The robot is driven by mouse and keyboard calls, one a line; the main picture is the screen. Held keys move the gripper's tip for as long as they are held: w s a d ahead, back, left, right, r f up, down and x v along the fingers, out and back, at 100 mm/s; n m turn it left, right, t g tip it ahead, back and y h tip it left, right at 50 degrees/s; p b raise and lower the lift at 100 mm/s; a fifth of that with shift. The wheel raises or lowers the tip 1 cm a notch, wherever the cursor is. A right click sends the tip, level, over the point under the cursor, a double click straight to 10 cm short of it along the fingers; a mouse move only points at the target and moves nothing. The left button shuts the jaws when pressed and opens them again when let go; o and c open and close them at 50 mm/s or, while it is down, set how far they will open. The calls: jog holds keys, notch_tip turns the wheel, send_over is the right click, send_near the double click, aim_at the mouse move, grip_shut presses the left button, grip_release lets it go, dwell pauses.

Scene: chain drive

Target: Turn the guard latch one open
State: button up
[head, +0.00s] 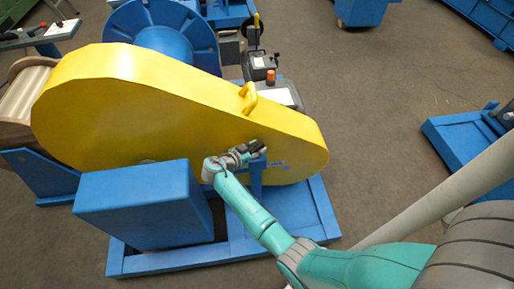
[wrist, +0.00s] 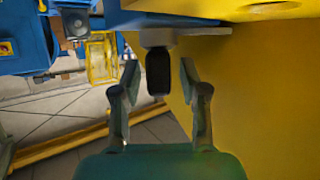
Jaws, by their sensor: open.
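The yellow chain guard (head: 130,110) covers the drive in the head view, and its flat side fills the right of the wrist view (wrist: 270,90). My gripper (head: 258,150) is at the guard's lower right side. In the wrist view a dark latch handle (wrist: 158,72) hangs below a grey mount (wrist: 160,38) and stands between the fingertips of my gripper (wrist: 159,75). The fingers are spread, with a gap visible on both sides of the handle. In the head view my gripper largely hides the latch.
A blue box (head: 140,200) and a blue base frame (head: 180,258) stand below the guard. A blue upright (head: 256,180) is close beside my gripper. A yellow handle (head: 248,97) sits on the guard's top edge.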

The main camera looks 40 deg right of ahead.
jog(key=v, duration=1.1)
jog(key=shift+a, duration=0.3)
